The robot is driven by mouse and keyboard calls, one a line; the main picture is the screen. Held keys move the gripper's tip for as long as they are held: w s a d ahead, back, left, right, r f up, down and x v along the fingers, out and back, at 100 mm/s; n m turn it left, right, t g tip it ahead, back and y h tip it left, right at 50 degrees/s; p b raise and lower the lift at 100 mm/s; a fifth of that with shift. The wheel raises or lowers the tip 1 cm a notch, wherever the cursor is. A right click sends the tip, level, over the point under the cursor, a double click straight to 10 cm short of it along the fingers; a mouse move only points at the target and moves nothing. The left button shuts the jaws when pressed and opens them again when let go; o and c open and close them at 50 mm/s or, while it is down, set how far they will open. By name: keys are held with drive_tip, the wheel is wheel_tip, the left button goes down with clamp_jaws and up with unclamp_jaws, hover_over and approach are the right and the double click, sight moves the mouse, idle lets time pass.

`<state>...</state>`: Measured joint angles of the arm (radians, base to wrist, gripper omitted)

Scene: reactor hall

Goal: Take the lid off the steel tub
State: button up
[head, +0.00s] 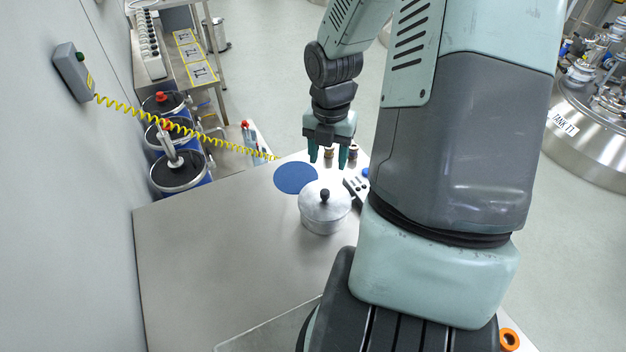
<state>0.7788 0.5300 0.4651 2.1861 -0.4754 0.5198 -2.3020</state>
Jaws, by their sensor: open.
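The steel tub (323,223) stands upright on the steel table. Its lid (314,205) is on it, with a black round knob (325,196) in the middle. My gripper (328,162) is open and empty, pointing down. In the picture it shows just above the tub, apart from the knob and on its far side. The tub's right side is close to my own arm in the picture, but the lid and knob show clearly.
A round blue mat (294,178) lies flat just behind and left of the tub. A dark device (356,187) and small bottles (353,152) stand near the tub's right and back. The left part of the table (215,250) is clear. A yellow coiled cord (225,145) hangs behind.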

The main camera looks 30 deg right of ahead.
hover_over(325, 191)
drive_tip(key=f, duration=0.5)
drive_tip(key=shift+w+d+f, duration=0.15)
drive_tip(key=shift+d+f, duration=0.05)
drive_tip(key=shift+d, duration=0.1)
drive_tip(key=f, duration=0.5)
drive_tip(key=shift+s+a+f, duration=0.1)
drive_tip(key=shift+s+a, duration=0.1)
drive_tip(key=shift+a, duration=0.1)
clamp_jaws()
